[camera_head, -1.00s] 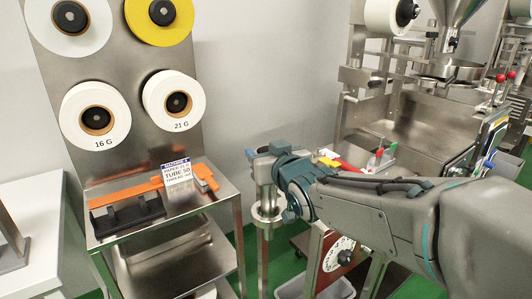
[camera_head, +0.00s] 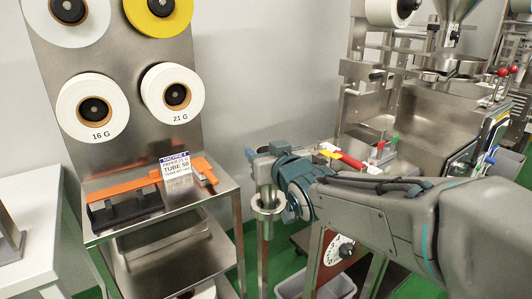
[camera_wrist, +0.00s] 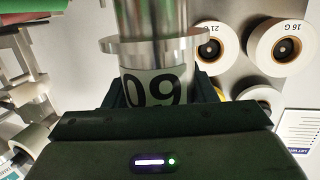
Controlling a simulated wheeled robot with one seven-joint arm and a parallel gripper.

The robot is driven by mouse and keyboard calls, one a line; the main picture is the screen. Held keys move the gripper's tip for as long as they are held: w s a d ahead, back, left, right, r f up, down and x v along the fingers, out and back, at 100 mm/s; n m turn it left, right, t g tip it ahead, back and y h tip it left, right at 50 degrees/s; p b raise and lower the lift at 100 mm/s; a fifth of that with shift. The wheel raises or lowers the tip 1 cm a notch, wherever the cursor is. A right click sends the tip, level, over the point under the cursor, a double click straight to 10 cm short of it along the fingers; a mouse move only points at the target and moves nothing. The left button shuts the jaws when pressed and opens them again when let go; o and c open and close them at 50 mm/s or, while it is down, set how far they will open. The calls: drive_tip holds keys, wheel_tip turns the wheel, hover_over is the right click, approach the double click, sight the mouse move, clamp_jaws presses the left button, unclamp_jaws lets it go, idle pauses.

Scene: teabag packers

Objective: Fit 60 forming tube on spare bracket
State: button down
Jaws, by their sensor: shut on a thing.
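My gripper (camera_wrist: 160,98) is shut on the 60 forming tube (camera_wrist: 162,50), a steel tube with a wide flange ring. Its printed number appears upside down between the jaws in the wrist view. In the head view the tube (camera_head: 264,245) hangs upright from my gripper (camera_head: 268,180), with its flange just below the jaws. It is in open space between the reel rack and the packing machine, apart from both. I cannot tell for certain which part is the spare bracket.
The steel rack (camera_head: 225,185) at left bears paper reels, a black holder (camera_head: 125,210), an orange bar (camera_head: 122,190) and a sign (camera_head: 175,168) reading TUBE 50. The packing machine (camera_head: 415,120) stands at right. A grey bin (camera_head: 318,286) is low behind the tube.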

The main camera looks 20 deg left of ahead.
sight(268, 198)
drive_tip(key=shift+f+b, duration=3.55)
drive_tip(key=shift+f, duration=0.15)
drive_tip(key=c, duration=0.5)
unclamp_jaws()
